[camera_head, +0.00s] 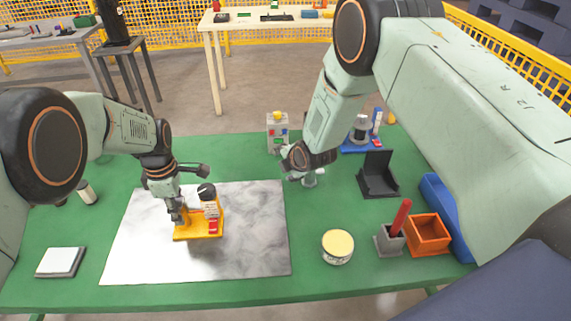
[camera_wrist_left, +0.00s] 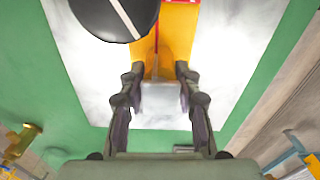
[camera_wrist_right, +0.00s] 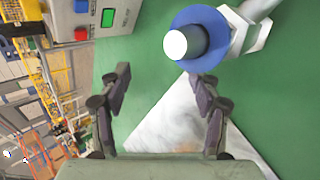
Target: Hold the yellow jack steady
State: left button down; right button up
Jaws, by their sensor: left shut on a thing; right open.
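The yellow jack (camera_head: 200,237) stands on the grey marbled sheet (camera_head: 255,255) on the green table. It carries a red and white part and a black round piece on top. My left gripper (camera_head: 178,213) is shut on the jack's left side. In the left wrist view the fingers (camera_wrist_left: 157,78) close on either side of the yellow jack (camera_wrist_left: 180,40), and a black disc with a white stripe covers part of it. My right gripper (camera_wrist_right: 162,80) is open and empty. It hangs over the table beside a pale fitting (camera_head: 310,180), which shows a blue collar (camera_wrist_right: 213,35) in the right wrist view.
A grey control box (camera_head: 277,130) with coloured buttons stands behind the sheet. At right are a black holder (camera_head: 377,178), an orange bin (camera_head: 428,236), a grey cup (camera_head: 388,242) with a red stick, and a round tin (camera_head: 338,246). A white tile (camera_head: 60,262) lies front left.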

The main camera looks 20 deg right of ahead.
aim_at(212, 194)
dwell(0.3)
jog(key=shift+s+a+f, duration=0.1)
jog(key=shift+a+f, duration=0.05)
jog(key=shift+a, duration=0.1)
jog(key=a+m+t, duration=0.1)
jog(key=s+a+m+y, duration=0.1)
jog(key=a, duration=0.1)
jog(key=s+a+m+t, duration=0.1)
jog(key=a+m, duration=0.1)
jog(key=shift+s+a+f+t+y, duration=0.2)
jog(key=shift+f+t+y, duration=0.1)
jog(key=shift+f, duration=0.1)
jog(key=s+a+m, duration=0.1)
jog(key=s+a+m+t+y, duration=0.1)
jog(key=a, duration=0.1)
jog(key=s+a+m+y, duration=0.1)
jog(key=shift+s+a+r+t, duration=0.2)
jog(key=shift+a+r+t, duration=0.15)
jog(key=shift+t, duration=0.05)
jog(key=s+a+r+m+t+y, duration=0.3)
jog(key=s+a+r+m+y, duration=0.15)
jog(key=s+a+m, duration=0.35)
jog(key=x, duration=1)
jog(key=shift+w+d, duration=0.2)
jog(key=shift+d, duration=0.15)
